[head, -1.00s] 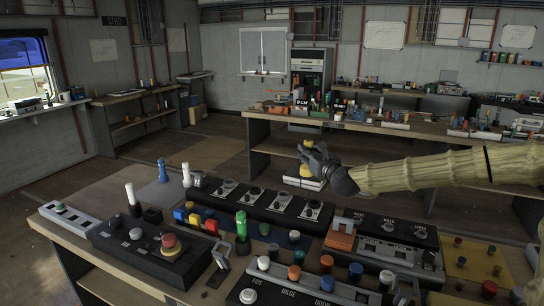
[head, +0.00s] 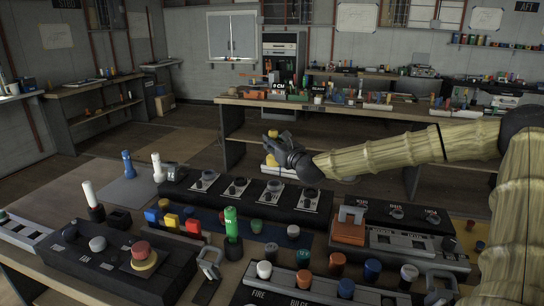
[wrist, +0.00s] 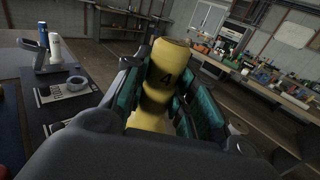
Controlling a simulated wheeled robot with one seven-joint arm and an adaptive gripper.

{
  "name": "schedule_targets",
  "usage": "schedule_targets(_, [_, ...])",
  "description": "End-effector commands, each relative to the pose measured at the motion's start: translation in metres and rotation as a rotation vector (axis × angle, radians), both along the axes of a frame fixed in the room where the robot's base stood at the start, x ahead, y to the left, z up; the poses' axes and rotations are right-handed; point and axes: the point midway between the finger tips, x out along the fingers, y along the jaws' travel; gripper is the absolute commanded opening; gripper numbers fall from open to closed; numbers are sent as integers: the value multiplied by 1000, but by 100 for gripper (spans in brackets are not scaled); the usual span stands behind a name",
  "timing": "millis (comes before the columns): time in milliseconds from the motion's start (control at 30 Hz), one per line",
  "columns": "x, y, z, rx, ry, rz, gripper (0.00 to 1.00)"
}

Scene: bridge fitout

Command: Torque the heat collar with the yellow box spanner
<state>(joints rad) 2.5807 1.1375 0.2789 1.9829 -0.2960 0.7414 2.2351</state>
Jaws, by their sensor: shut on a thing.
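The gripper is held in the air beyond the far edge of the near bench. A long black panel (head: 172,188) on that bench carries a row of several round collars on pale plates. I cannot read which is the heat collar. One grey ring (wrist: 76,84) shows left of the spanner in the wrist view.
The near bench is crowded: a green upright handle (head: 231,224), a red button (head: 141,250), an orange lever block (head: 350,226) and several coloured knobs. Blue (head: 128,164) and white (head: 158,167) posts stand at its back left. A cluttered bench (head: 232,101) lies beyond a floor gap.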

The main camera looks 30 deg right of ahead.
Motion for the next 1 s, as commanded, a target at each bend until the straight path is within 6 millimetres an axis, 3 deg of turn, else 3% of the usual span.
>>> schedule_targets(133, [-1,-2,-14,0,-2,-3,0])
schedule_targets(767, [-3,-4,-19,4,-2,-6,0])
schedule_targets(1000, [-3,-4,-40,2,-1,-5,0])
